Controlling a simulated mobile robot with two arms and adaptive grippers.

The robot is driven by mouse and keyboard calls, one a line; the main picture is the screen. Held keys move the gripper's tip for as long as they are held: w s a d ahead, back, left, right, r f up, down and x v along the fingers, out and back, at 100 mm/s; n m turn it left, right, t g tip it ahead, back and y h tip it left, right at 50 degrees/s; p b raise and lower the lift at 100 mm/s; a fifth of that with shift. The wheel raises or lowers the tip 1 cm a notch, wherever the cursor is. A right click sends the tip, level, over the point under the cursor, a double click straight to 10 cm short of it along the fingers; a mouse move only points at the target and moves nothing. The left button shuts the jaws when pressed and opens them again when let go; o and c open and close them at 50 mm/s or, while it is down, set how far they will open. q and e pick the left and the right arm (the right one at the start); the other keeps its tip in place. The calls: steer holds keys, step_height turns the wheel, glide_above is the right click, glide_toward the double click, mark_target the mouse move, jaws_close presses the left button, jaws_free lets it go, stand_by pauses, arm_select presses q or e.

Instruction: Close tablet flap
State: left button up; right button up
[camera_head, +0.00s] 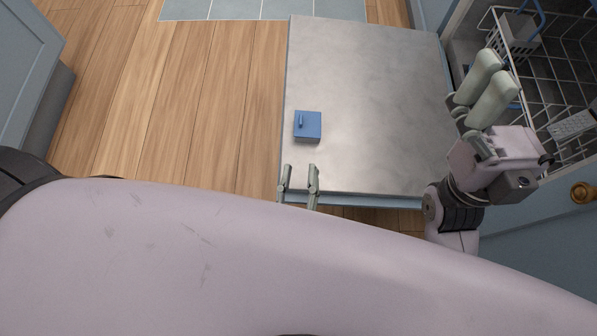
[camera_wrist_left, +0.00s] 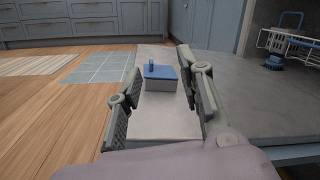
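The tablet flap (camera_head: 311,120) is a small blue square lid with a short upright tab, on the metal inner face of the open dishwasher door (camera_head: 370,100). In the left wrist view the blue flap (camera_wrist_left: 160,72) lies flat or nearly flat over a grey box (camera_wrist_left: 161,85); I cannot tell whether it is fully shut. My left gripper (camera_head: 299,173) is open and empty, just on the near side of the flap and apart from it. In the left wrist view its fingers (camera_wrist_left: 165,100) frame the box. My right gripper (camera_head: 488,88) appears shut and empty, over the door's right side.
A wire dish rack (camera_head: 560,70) with a grey basket (camera_head: 516,34) is at the right, beside my right gripper. A cabinet front with a brass knob (camera_head: 583,192) is at the lower right. Wooden floor (camera_head: 190,100) lies open to the left of the door.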

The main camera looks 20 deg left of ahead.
arm_select(q)
steer(key=s+d, duration=0.1)
steer(key=s, duration=0.5)
steer(key=shift+d, duration=0.25)
steer(key=shift+s, duration=0.1)
stand_by(0.3)
steer(key=shift+p, duration=0.35)
steer(key=shift+a, duration=0.1)
